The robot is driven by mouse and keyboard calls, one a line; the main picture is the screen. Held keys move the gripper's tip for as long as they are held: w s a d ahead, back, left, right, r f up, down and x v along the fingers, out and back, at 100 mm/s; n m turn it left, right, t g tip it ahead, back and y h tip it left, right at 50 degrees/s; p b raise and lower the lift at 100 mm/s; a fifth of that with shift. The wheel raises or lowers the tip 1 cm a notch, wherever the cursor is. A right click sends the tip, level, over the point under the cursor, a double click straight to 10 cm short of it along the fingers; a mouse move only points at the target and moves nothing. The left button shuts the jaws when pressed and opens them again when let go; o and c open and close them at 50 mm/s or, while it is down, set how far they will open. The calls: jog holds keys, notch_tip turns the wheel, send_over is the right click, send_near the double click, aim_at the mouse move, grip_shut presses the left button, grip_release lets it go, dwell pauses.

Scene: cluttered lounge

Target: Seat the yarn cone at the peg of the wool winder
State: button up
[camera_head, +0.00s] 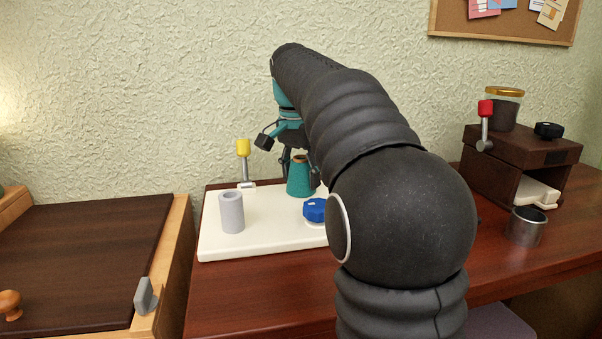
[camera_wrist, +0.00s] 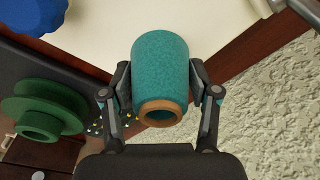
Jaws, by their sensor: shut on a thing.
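The yarn cone is a teal tapered body with an orange-brown rim at its narrow top. It shows in the head view (camera_head: 299,181) over the back part of a white base board, and large in the wrist view (camera_wrist: 160,65). My gripper (camera_wrist: 161,85) is shut on the cone, one finger on each side. The white board (camera_head: 270,242), seemingly the wool winder's base, carries a grey hollow cylinder (camera_head: 231,212), a blue knob (camera_head: 314,211) and a yellow-tipped lever (camera_head: 243,152). I cannot make out the peg for certain, or whether the cone touches the board.
A green flanged spool (camera_wrist: 45,100) and small bright bits lie left in the wrist view. At right stand a dark wooden box (camera_head: 515,160) with a red-tipped lever (camera_head: 485,109), a jar (camera_head: 504,108) and a metal cup (camera_head: 526,227). The textured wall is close behind.

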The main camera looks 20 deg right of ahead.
aim_at(297, 162)
jog(key=o, duration=1.3)
jog(key=r, duration=0.8)
jog(key=a+r, duration=0.1)
jog(key=r, duration=0.3)
jog(key=shift+s+a, duration=0.1)
jog(key=shift+s, duration=0.3)
jog(key=shift+f, duration=0.1)
